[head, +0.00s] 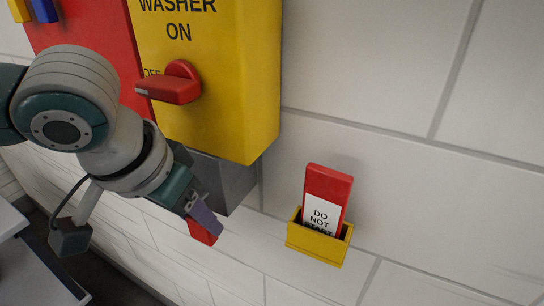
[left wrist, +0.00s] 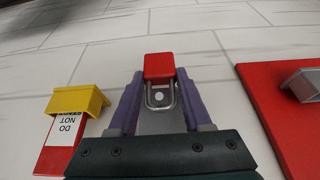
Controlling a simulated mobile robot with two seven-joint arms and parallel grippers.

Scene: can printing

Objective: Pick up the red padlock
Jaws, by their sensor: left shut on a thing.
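The red padlock (head: 201,232) hangs at the tips of my left gripper (head: 204,214), below the grey box in the head view. The left wrist view shows the padlock's red body (left wrist: 159,66) beyond the fingertips and its grey shackle between the purple fingers of the left gripper (left wrist: 160,92). The left gripper is shut on the padlock. In the head view the fingers hide part of the padlock, including its shackle. My right gripper is in neither view.
A yellow "WASHER ON" box (head: 220,90) with a red rotary handle (head: 170,84) is on the white tiled wall. A grey box (head: 233,180) is under it. A yellow holder (head: 318,246) with a red "DO NOT START" tag (head: 328,185) is to the right. A red panel (head: 88,35) is at left.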

